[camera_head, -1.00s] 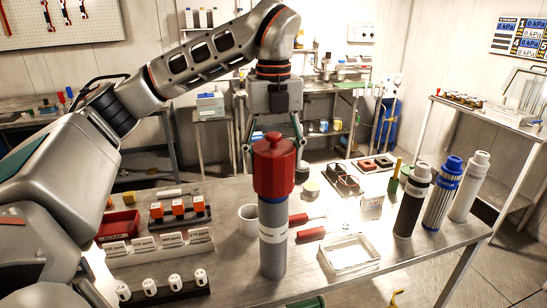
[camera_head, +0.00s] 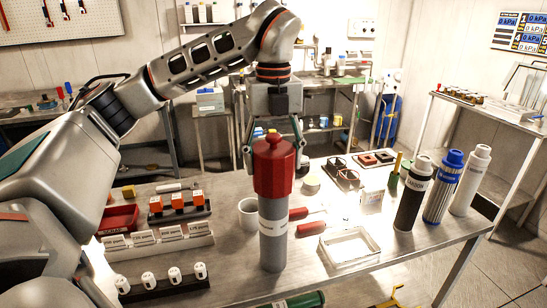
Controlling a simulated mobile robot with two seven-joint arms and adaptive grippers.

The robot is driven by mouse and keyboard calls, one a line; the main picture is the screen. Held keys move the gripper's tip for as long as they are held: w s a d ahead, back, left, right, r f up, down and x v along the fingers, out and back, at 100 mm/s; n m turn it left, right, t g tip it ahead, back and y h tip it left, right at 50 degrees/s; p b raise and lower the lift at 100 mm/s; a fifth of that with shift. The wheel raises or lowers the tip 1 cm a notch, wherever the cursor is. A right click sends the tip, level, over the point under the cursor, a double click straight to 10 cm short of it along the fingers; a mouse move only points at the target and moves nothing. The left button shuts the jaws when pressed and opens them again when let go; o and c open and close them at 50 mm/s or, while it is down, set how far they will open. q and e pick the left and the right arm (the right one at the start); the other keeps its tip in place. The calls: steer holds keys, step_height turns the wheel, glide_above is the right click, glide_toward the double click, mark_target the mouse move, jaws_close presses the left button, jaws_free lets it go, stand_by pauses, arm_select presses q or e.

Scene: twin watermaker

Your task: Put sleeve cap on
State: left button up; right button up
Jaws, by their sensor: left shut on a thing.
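A red sleeve cap (camera_head: 274,168) sits on top of an upright grey cylindrical sleeve (camera_head: 272,250) with a white label band, standing on the metal table. My left gripper (camera_head: 272,140) comes down from above and is shut on the cap, its fingers around the upper part. The cap covers the sleeve's top, so the joint between them is hidden and I cannot tell whether it is fully seated. My right gripper is not in view.
Black, blue and white bottles (camera_head: 443,186) stand at the table's right. A white tray (camera_head: 350,262), red-handled tools (camera_head: 311,228) and a white cup (camera_head: 248,214) lie near the sleeve. Racks of small parts (camera_head: 161,287) are at left.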

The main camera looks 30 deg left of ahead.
mark_target(273, 135)
arm_select(q)
steer(key=shift+f+b, duration=0.4)
steer(key=shift+f, duration=0.5)
steer(key=o, duration=1.2)
steer(key=shift+c, duration=0.2)
steer(key=shift+r, duration=0.1)
step_height(273, 135, up, 12)
steer(key=shift+f, duration=0.1)
